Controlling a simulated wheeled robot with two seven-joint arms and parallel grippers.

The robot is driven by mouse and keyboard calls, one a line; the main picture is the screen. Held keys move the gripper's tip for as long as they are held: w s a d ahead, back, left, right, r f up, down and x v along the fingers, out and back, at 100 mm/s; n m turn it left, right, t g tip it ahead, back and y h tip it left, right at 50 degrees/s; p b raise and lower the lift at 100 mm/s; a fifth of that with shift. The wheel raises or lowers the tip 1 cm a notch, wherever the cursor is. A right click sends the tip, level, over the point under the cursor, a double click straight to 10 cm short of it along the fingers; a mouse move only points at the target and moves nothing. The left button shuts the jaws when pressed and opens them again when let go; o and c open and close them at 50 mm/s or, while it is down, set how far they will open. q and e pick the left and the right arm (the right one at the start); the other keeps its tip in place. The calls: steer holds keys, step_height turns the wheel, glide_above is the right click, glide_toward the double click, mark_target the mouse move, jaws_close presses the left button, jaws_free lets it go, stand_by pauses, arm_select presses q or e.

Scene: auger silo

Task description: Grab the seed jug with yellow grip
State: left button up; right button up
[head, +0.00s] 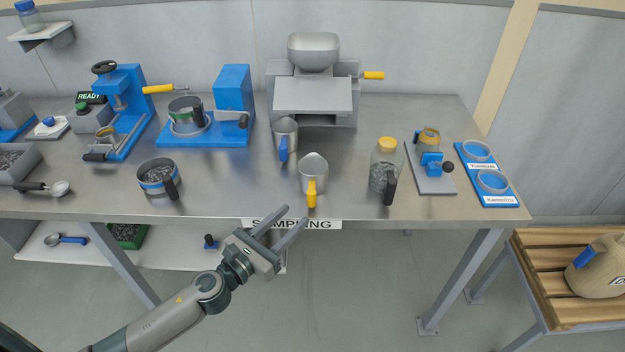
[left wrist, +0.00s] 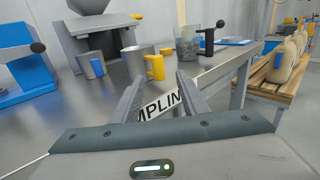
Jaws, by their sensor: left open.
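The seed jug with the yellow grip (head: 313,175) is a grey metal jug standing upright near the front edge of the bench, its yellow grip turned to the front. It also shows in the left wrist view (left wrist: 139,63), ahead of my fingers. My left gripper (head: 293,217) is open and empty, in front of the bench edge, short of the jug and a little to its left. Its fingers show in the left wrist view (left wrist: 158,95), apart from the jug. A similar jug with a blue grip (head: 285,139) stands behind and to the left. My right gripper is not in view.
A dark-handled pan (head: 157,178) is to the left. A grey mill (head: 314,90) stands behind. The bench's front edge carries a "SAMPLING" label (head: 291,224).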

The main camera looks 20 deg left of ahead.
mark_target(308, 200)
arm_select(q)
steer(key=shift+x, duration=0.75)
steer(key=shift+w, duration=0.1)
steer(key=shift+w+r+p, duration=0.15)
steer(key=shift+w+p, duration=0.05)
steer(key=shift+p, duration=0.15)
steer(key=p+x, duration=0.1)
steer(key=x, duration=0.3)
steer(key=shift+a+r+p, duration=0.1)
steer(key=shift+r+p, duration=0.05)
steer(key=shift+p, duration=0.2)
steer(key=shift+w, duration=0.35)
jaws_close()
